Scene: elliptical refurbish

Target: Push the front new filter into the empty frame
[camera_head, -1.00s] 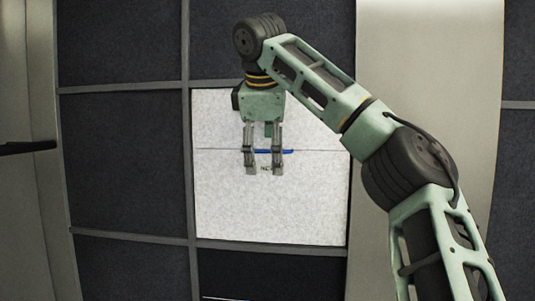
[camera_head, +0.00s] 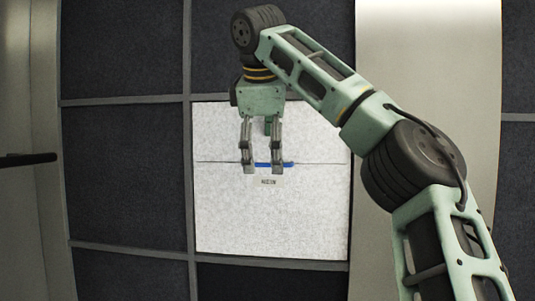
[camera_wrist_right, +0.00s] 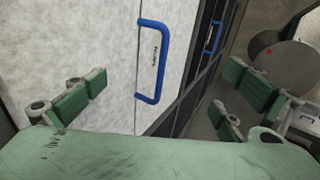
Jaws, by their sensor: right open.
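A white speckled filter panel (camera_head: 270,220) fills an opening of the grey grid in the head view. A seam crosses it, with a blue handle (camera_head: 287,164) there and a small dark label below. I cannot tell how deep it sits. My right gripper (camera_head: 262,170) is open, its two fingers pointing down the picture over the seam and partly covering the handle. In the right wrist view the white panel (camera_wrist_right: 105,50) and its whole blue handle (camera_wrist_right: 163,65) show between the open green finger pads (camera_wrist_right: 160,98), with nothing gripped. My left gripper is not in view.
Dark panels (camera_head: 125,170) in grey bars (camera_head: 188,180) surround the white one. A plain pale column (camera_head: 420,60) stands to its right, and a dark bar handle (camera_head: 28,159) is at the far left. The right wrist view shows another blue handle (camera_wrist_right: 215,38) farther off.

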